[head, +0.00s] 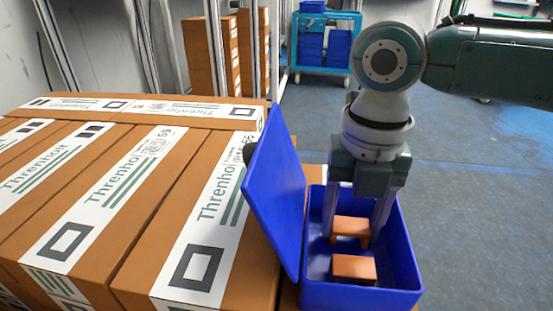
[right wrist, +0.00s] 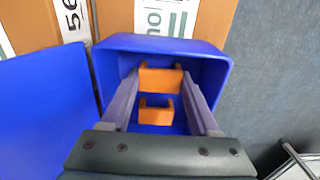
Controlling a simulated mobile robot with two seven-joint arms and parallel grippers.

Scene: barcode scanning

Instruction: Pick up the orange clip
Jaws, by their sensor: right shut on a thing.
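Two orange clips are in the open blue bin (head: 408,262). My right gripper (head: 355,232) points down into the bin and is shut on one orange clip (head: 349,225), which spans between its two fingers. The second orange clip (head: 354,267) lies on the bin floor, nearer the front in the head view. In the right wrist view, the held clip (right wrist: 160,79) is between the fingertips (right wrist: 160,80), and the other clip (right wrist: 156,115) shows below it in the picture. My left gripper is not in view.
The bin's blue lid (head: 275,195) stands open on its left side. Large brown Threnholt boxes (head: 100,200) fill the left. A teal cart with blue bins (head: 326,45) stands at the back. The blue floor (head: 480,200) at right is clear.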

